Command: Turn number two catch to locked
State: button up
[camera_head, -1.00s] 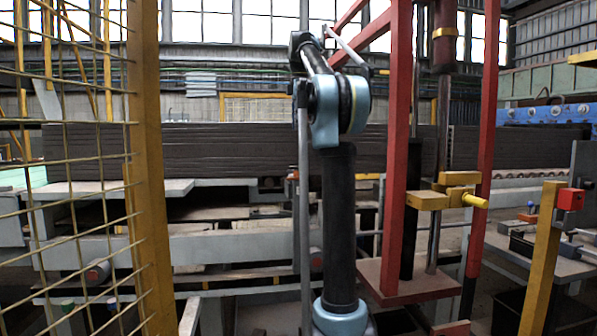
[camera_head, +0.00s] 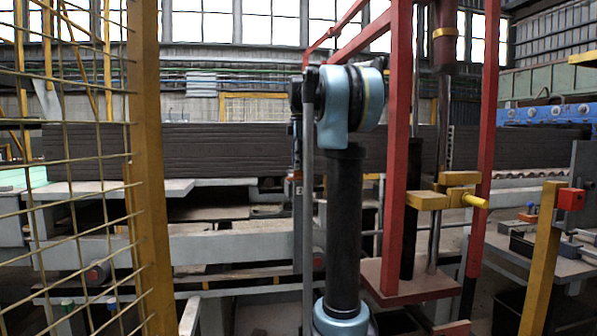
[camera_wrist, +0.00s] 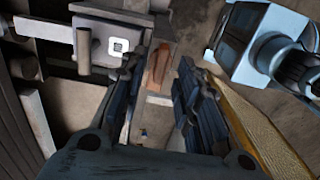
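In the wrist view my gripper (camera_wrist: 160,100) shows as two dark blue fingers standing apart, with nothing held between them. Beyond the gap is a reddish-brown piece (camera_wrist: 158,66), not touching the fingers as far as I can see. To the left of the fingers is a grey box with a white square mark (camera_wrist: 118,46). I cannot tell which part is the number two catch; no number is readable. In the head view the gripper cannot be made out.
In the head view a red frame (camera_head: 398,150) stands close right of my arm, with a yellow block and handle (camera_head: 450,198). A yellow mesh fence (camera_head: 148,180) is at the left. A red block (camera_head: 570,199) sits on a yellow post. Long dark stock (camera_head: 220,150) lies behind.

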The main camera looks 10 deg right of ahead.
aim_at(296, 175)
jog(key=shift+f, duration=1.2)
jog(key=shift+c, duration=0.2)
grip_shut()
